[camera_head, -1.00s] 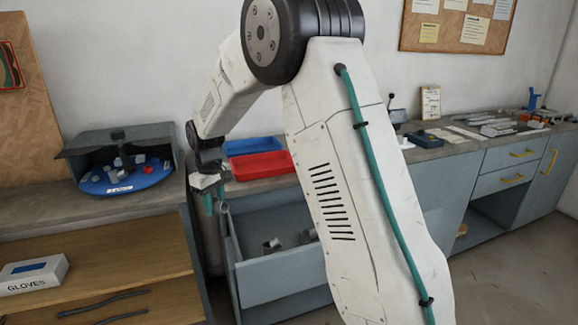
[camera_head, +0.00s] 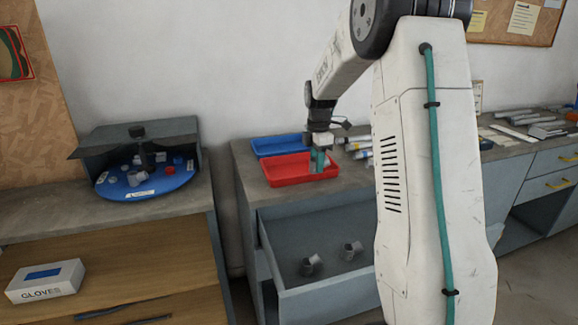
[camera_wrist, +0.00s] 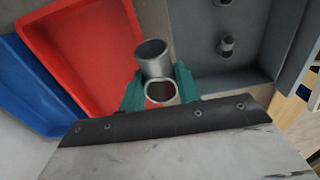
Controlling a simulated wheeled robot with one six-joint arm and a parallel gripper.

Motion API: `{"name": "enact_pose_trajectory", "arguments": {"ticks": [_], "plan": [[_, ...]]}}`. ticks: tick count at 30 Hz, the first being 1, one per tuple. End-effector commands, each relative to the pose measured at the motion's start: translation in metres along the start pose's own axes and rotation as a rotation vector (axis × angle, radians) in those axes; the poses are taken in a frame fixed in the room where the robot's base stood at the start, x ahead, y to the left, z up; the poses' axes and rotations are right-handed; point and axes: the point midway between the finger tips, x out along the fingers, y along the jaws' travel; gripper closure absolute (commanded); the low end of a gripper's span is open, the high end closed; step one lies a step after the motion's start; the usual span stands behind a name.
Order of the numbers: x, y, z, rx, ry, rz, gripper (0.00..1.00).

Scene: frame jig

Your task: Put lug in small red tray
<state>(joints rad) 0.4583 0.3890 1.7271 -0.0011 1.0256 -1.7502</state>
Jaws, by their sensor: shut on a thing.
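The lug (camera_wrist: 153,60) is a grey metal tubular piece with two open round ends. My gripper (camera_wrist: 158,88) has teal fingers shut on it, one on each side. In the head view my gripper (camera_head: 318,162) points down at the right part of the red tray (camera_head: 285,180), and the lug is hard to make out there. In the wrist view the lug is beside the right edge of the red tray (camera_wrist: 85,50), partly overlapping it. I cannot tell its exact height above the tray. The visible tray floor is empty.
A blue tray (camera_head: 268,147) lies behind the red one. An open grey drawer (camera_head: 330,292) below holds two similar grey pieces (camera_head: 310,266). Tubes and packets (camera_head: 358,146) lie right of the trays. A blue turntable (camera_head: 120,188) with small parts stands left.

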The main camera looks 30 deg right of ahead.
Motion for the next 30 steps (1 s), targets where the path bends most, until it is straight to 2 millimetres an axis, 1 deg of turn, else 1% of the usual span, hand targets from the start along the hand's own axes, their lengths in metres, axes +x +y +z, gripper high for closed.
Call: {"name": "enact_pose_trajectory", "arguments": {"ticks": [1,6,9,12,20,24,26,28,30], "plan": [[0.003,0.013,-0.012,-0.008,0.0,0.0,0.91],[0.007,0.051,-0.04,-0.009,0.0,0.001,0.91],[0.008,0.069,-0.053,-0.007,0.0,0.0,0.91],[0.01,0.082,-0.06,-0.005,0.0,0.001,0.91],[0.011,0.097,-0.07,-0.002,0.0,0.0,0.91],[0.035,0.096,-0.068,0.0,0.0,-0.003,0.91],[0.042,0.096,-0.068,0.0,0.0,-0.001,0.91],[0.046,0.096,-0.068,0.0,0.0,-0.001,0.91],[0.046,0.096,-0.067,0.0,0.0,0.0,0.91]]}}
